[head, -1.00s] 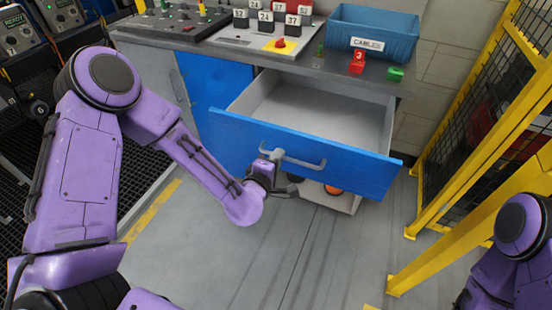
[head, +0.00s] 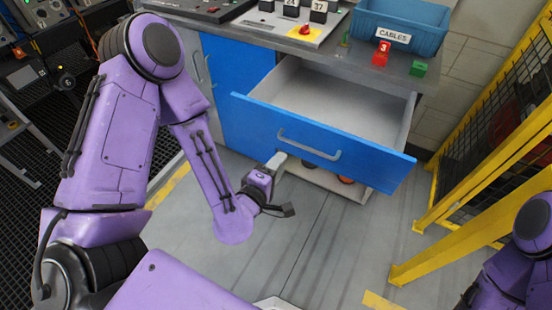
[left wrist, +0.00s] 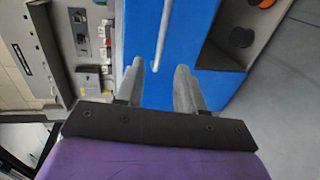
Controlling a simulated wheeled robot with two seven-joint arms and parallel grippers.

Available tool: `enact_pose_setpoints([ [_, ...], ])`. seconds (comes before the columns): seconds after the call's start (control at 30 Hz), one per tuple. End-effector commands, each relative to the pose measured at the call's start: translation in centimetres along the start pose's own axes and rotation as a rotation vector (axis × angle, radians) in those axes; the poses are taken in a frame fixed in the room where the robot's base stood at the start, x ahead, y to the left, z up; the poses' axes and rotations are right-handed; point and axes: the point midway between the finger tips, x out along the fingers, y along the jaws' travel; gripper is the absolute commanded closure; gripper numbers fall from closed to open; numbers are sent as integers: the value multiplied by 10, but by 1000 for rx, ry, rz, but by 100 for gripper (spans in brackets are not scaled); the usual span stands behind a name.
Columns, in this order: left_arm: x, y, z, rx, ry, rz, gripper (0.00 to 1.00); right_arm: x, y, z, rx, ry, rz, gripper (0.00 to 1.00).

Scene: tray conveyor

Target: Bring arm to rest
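My left gripper (head: 282,186) is in front of the open blue drawer (head: 250,118), below and left of its grey handle (head: 308,147), and apart from it. In the left wrist view my left gripper (left wrist: 157,82) shows two grey fingers spread apart with nothing between them. The drawer's blue front (left wrist: 190,30) and its handle (left wrist: 160,38) lie beyond the fingers. The drawer is pulled out, and its grey inside looks empty. Of my right arm, only purple links show at the right edge of the head view; its gripper is out of view.
A blue bin (head: 400,22) labelled CABLES stands on the worktop, with a red block (head: 381,54) and a green block (head: 418,68) near its front edge. A yellow guard frame (head: 470,225) stands at the right. The floor (head: 310,235) before the drawer is clear.

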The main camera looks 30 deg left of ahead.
Motion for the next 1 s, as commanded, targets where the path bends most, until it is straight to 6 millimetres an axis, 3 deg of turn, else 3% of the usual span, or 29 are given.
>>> enact_pose_setpoints([
  [0.07,-4,2,0,-1,-1,-2,62,-7,1,-3,0,0,0,56],
  [0.6,-5,-1,0,0,-1,0,62,-6,1,-2,0,0,0,56],
  [0.7,-5,-9,6,97,-31,-39,62,-6,1,-2,0,0,0,56],
  [0.77,-5,-28,3,244,-49,-129,62,-6,1,-2,0,0,0,56],
  [0.83,-18,-79,-10,486,-87,-332,62,-5,1,-2,0,0,0,56],
  [0.9,-44,-133,-29,684,-142,-552,62,-5,1,-2,0,-1,0,56],
  [1.0,-92,-193,-60,875,-219,-828,62,-6,1,-2,0,-1,0,56],
])
